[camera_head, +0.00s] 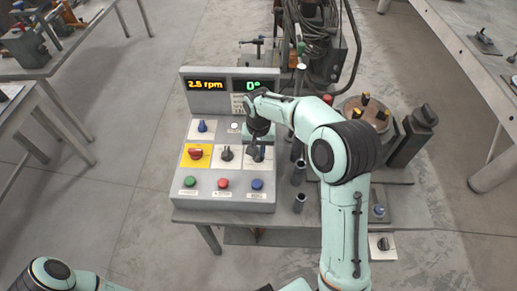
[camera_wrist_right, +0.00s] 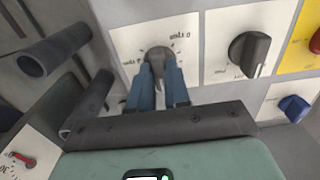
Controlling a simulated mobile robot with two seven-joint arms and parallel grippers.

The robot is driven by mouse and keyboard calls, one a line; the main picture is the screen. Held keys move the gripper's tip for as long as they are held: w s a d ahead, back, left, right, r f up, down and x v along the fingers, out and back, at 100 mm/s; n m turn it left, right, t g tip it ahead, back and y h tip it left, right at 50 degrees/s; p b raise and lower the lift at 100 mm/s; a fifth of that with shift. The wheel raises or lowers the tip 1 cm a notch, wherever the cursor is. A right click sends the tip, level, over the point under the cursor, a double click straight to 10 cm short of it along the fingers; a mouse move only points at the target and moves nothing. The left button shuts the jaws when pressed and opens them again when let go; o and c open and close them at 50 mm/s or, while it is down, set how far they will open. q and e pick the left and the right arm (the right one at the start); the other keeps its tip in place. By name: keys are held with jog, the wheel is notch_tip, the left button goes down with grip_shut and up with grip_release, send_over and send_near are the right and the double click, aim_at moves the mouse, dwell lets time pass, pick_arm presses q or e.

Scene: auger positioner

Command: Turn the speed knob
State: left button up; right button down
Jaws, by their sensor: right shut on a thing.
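The speed knob (camera_wrist_right: 158,54) is a small grey knob on a white plate marked in rpm, in the right wrist view. My right gripper (camera_wrist_right: 159,74) is shut on it, one blue-grey finger on each side, and the fingers hide part of it. In the head view my right gripper (camera_head: 257,153) is at the right end of the panel's middle row and mostly covers the knob. The yellow display (camera_head: 205,85) reads 2.5 rpm and the green display (camera_head: 254,86) reads 0°. My left arm shows at the lower left; its gripper is outside the view.
A black knob (camera_wrist_right: 248,52) is beside the held knob. The control panel (camera_head: 180,194) also carries a red switch on yellow (camera_head: 196,153), a blue knob (camera_head: 202,126) and green, red and blue buttons. A round fixture (camera_head: 362,113) and upright grey tubes (camera_head: 299,172) stand right of the panel.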

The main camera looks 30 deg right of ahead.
aim_at(259, 152)
jog(key=c, duration=1.1)
grip_release()
pick_arm(q)
jog(key=shift+w+r+p, duration=0.8)
jog(key=shift+w+r, duration=0.15)
jog(key=shift+r, duration=0.15)
pick_arm(e)
notch_tip(259, 152, up, 13)
jog(key=shift+r, duration=0.2)
pick_arm(q)
jog(key=shift+s, duration=0.15)
pick_arm(e)
jog(key=shift+s+f, duration=0.1)
